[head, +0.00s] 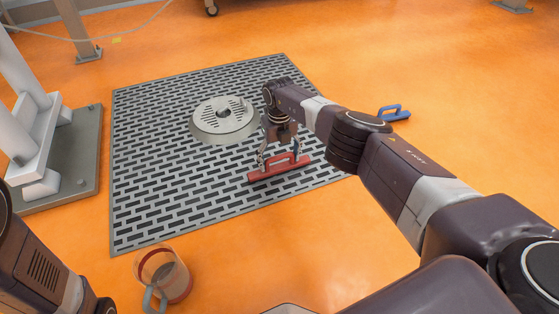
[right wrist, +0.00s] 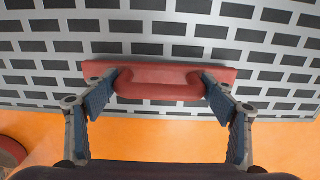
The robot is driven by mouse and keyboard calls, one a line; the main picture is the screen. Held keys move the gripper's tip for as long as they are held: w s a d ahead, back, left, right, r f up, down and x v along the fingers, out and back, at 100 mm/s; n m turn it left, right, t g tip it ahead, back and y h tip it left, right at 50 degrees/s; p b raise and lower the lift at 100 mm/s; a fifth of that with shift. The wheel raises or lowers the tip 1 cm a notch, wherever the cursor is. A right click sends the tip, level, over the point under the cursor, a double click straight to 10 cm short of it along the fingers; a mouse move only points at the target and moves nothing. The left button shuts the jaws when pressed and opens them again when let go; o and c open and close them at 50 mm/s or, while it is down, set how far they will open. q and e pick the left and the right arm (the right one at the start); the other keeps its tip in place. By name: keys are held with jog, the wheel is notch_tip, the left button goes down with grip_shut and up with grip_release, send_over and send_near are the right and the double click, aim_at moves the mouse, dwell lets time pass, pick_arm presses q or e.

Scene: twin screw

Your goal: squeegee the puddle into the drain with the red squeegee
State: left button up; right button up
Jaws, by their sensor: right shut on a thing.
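The red squeegee (head: 284,173) has a flat bar and a loop handle, and it is over the slotted grey mat near its front right edge. My right gripper (head: 280,158) is shut on the squeegee's handle. In the right wrist view the fingers (right wrist: 159,88) meet both sides of the red squeegee's handle (right wrist: 158,92). Whether the bar touches the mat is hard to tell. The round grey drain (head: 210,126) with slots and a dark centre hole is just up and left of the squeegee. I cannot make out a puddle. My left gripper is not in view.
The slotted mat (head: 150,200) lies on an orange floor. A clear jug (head: 168,270) with a red band stands below the mat's front edge. A blue handled tool (head: 394,113) lies to the right. A white frame on a grey base (head: 75,150) stands at left.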

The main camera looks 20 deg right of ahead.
jog(key=shift+r+p, duration=3)
jog(key=shift+r, duration=0.55)
jog(key=shift+f, duration=0.1)
